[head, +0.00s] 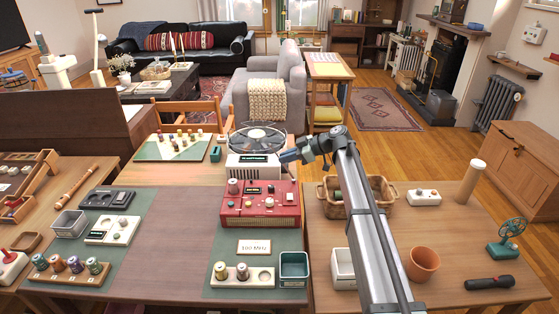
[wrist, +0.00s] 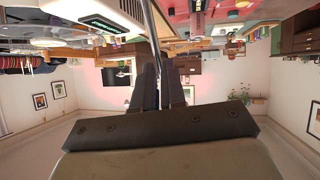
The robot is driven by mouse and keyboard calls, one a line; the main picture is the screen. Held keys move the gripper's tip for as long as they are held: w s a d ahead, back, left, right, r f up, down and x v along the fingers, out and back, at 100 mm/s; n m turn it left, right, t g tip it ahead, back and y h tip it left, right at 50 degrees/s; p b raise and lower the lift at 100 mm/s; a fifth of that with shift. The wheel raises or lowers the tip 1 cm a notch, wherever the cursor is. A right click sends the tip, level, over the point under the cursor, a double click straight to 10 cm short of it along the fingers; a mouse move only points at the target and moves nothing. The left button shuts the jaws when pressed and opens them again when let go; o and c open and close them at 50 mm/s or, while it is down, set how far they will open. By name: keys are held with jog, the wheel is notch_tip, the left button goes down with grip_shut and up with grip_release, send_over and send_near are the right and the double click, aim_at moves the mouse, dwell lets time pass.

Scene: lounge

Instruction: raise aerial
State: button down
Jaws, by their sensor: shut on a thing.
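A red radio (head: 262,208) with a display and knobs stands on the table's right green mat; a card reading "100 MHz" (head: 254,247) lies in front of it. My gripper (head: 283,157) is above the radio's back right, beside a white appliance. In the wrist view, which is upside down, a thin metal aerial (wrist: 154,35) runs between the two dark fingers (wrist: 160,88). The fingers are shut on the aerial. Part of the red radio (wrist: 205,20) shows at the top there. The aerial is too thin to make out in the head view.
The white appliance (head: 253,168) with a round fan-like top is close left of my gripper; it also shows in the wrist view (wrist: 108,16). A wicker basket (head: 386,203) and a teal bin (head: 294,265) stand near my arm. Free room is above the table.

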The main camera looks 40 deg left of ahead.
jog(key=shift+w+d+m+g+y, duration=0.4)
jog(key=shift+w+d+g+y, duration=1.15)
jog(key=shift+y, duration=0.35)
jog(key=c, duration=1.2)
grip_release()
jog(key=shift+r, duration=0.1)
jog(key=v, duration=1.4)
jog(key=shift+s, duration=0.1)
